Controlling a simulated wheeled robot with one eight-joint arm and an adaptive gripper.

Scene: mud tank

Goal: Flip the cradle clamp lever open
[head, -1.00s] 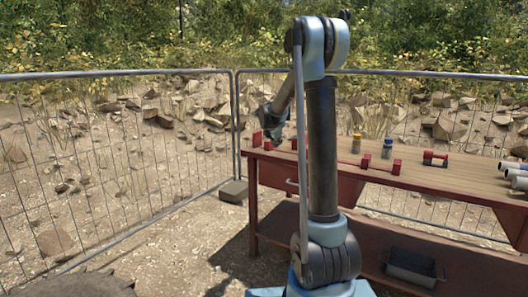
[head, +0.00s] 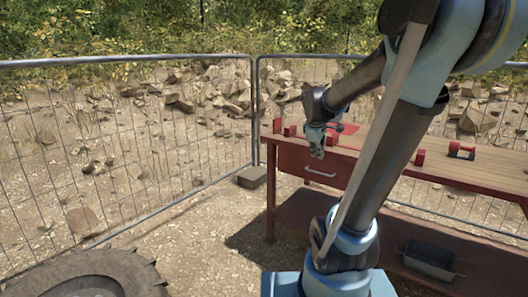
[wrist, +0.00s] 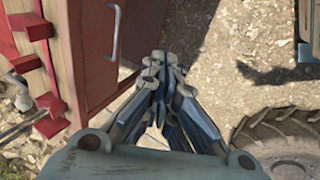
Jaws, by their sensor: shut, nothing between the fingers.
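My gripper (head: 316,150) hangs shut and empty at the front left edge of the wooden-topped table. In the wrist view its closed fingers (wrist: 160,62) point down past the red table front, apart from the red fittings. Red blocks (head: 289,130) stand on the table's left end; similar red fittings (wrist: 50,124) show at the left of the wrist view, with a thin rod near them. Another red block (head: 419,158) stands right of my arm, and a red cradle-like fitting with a dark part (head: 461,150) lies farther right. I cannot tell which part is the clamp lever.
The table (head: 490,178) has a drawer handle (head: 320,172) at its front and a metal bin (head: 430,258) on its lower shelf. A wire fence (head: 130,150) stands behind. A large tyre (head: 90,275) is at lower left. My arm hides the table's middle.

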